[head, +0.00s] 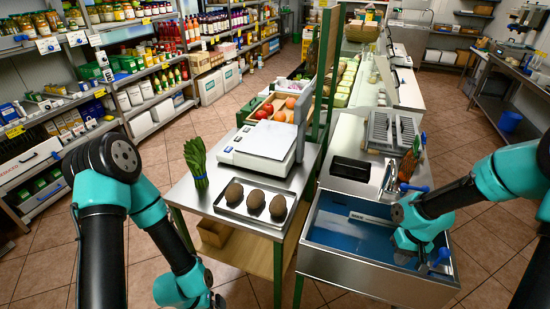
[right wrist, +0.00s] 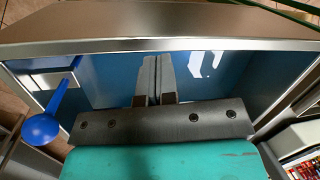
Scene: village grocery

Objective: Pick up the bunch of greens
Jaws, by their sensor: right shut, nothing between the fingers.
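The bunch of greens (head: 197,162) stands upright at the left end of the steel table (head: 190,200) in the head view, left of the scale. My right gripper (head: 408,240) is over the blue-lined basin, far to the right of the greens. In the right wrist view its two fingers (right wrist: 155,78) lie together, shut and empty. The greens are not in the right wrist view.
A tray (head: 233,208) with several brown oval items lies right of the greens, and a white scale (head: 263,147) stands behind it. Shelves fill the left wall.

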